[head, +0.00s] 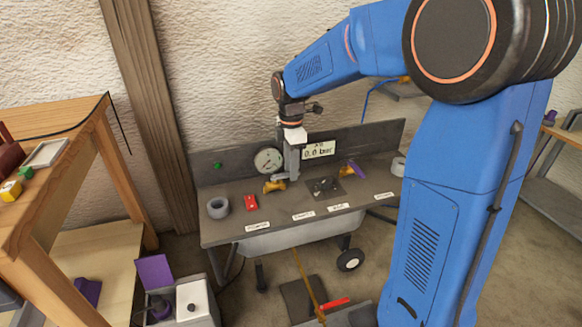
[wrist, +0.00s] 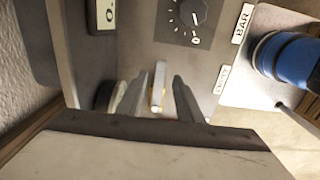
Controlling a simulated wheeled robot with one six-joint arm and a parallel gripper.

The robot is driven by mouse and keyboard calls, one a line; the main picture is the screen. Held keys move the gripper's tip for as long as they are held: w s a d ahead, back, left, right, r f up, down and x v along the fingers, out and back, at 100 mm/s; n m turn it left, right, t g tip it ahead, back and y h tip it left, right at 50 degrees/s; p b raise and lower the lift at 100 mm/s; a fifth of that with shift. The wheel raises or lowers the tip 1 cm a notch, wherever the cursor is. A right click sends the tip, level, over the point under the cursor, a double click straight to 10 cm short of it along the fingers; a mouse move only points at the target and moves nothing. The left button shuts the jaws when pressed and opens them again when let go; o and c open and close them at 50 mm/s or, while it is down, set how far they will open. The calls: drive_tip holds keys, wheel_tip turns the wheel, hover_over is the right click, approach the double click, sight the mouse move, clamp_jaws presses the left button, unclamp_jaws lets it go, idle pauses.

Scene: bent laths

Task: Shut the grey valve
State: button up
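The grey valve is on the grey bench top, with a brass-yellow body (head: 273,186) and a grey lever. In the wrist view its light grey lever (wrist: 159,75) stands between the two fingers, with a bit of brass beside it. My gripper (head: 292,172) is at the valve, pointing down, and hides part of it in the head view. In the wrist view my gripper (wrist: 159,82) is open, one finger on each side of the lever, with gaps showing. A gauge (head: 268,160) and a display (head: 319,150) reading 0.0 bar stand behind.
A second brass valve with a purple lever (head: 357,170) is to the right, past a dark knob panel (head: 325,187). A red part (head: 251,203) and a grey ring (head: 218,207) lie to the left. Another ring (head: 398,167) is at the right end. Labels line the front edge.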

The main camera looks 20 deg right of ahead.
clamp_jaws()
drive_tip(key=shift+s+m, duration=0.15)
drive_tip(key=shift+m, duration=0.15)
drive_tip(key=m, duration=0.1)
drive_tip(key=s+m, duration=0.1)
drive_tip(key=m, duration=0.1)
drive_tip(key=shift+s+a+m, duration=0.15)
drive_tip(key=shift+s+m, duration=0.15)
drive_tip(key=s+m, duration=0.1)
drive_tip(key=m, duration=0.1)
drive_tip(key=a+m, duration=0.1)
drive_tip(key=m, duration=0.1)
drive_tip(key=shift+s+a, duration=0.1)
drive_tip(key=shift+s, duration=0.3)
drive_tip(key=m, duration=0.1)
drive_tip(key=a+m, duration=0.1)
drive_tip(key=m, duration=0.1)
drive_tip(key=s+m, duration=0.1)
drive_tip(key=m, duration=0.1)
drive_tip(key=shift+s+a, duration=0.1)
drive_tip(key=shift+a, duration=0.3)
drive_tip(key=shift+s+a+m, duration=0.15)
drive_tip(key=shift+a+m, duration=0.4)
drive_tip(key=shift+m, duration=0.65)
drive_tip(key=shift+s+a+m, duration=0.1)
drive_tip(key=shift+a+m, duration=0.45)
drive_tip(key=shift+m, duration=0.65)
